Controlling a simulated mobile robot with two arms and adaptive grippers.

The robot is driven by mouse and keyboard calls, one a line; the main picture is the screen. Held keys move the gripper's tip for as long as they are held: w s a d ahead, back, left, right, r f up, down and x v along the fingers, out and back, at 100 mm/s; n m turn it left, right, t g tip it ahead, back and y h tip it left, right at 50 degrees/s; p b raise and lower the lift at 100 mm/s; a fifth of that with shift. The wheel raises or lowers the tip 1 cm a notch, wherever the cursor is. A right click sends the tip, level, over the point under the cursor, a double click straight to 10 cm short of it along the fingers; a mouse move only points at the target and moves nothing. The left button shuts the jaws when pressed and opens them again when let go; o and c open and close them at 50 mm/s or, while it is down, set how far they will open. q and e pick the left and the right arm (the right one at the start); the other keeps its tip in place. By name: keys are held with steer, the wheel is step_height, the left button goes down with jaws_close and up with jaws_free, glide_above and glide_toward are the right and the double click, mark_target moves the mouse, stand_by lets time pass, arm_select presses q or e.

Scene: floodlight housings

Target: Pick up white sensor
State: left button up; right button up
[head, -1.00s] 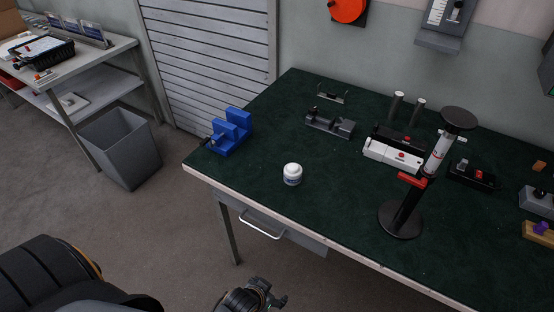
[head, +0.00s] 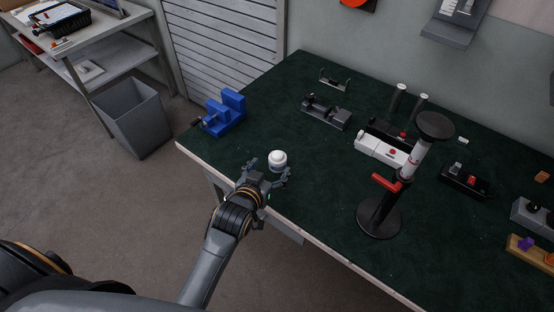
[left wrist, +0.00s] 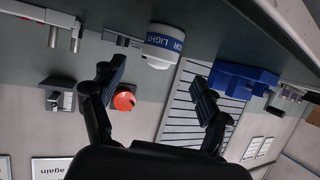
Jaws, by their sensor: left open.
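The white sensor (head: 278,160) is a small white rounded cylinder standing on the green bench top near its front edge. In the left wrist view the sensor (left wrist: 164,46) appears with a domed white end and a blue lettered band. My left gripper (head: 270,169) is open and empty, just in front of the sensor, over the bench edge. Its two fingers (left wrist: 158,73) are spread in the left wrist view, with the sensor beyond the gap between their tips. I cannot tell whether they touch it. My right gripper is not in view.
A blue vise (head: 224,114) stands at the left bench corner. A grey fixture (head: 326,112) lies behind the sensor. A black stand with a red lever (head: 379,217), a white housing (head: 381,150) and a black box (head: 465,179) are to the right. The bench around the sensor is clear.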

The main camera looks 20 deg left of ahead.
mark_target(277, 158)
arm_select(q)
steer(key=shift+p+x, duration=0.65)
steer(key=shift+x, duration=2.85)
steer(key=shift+s+f, duration=0.1)
steer(key=shift+s, duration=0.05)
steer(key=c, duration=1.3)
steer(key=shift+c, duration=1.4)
steer(key=shift+r, duration=0.25)
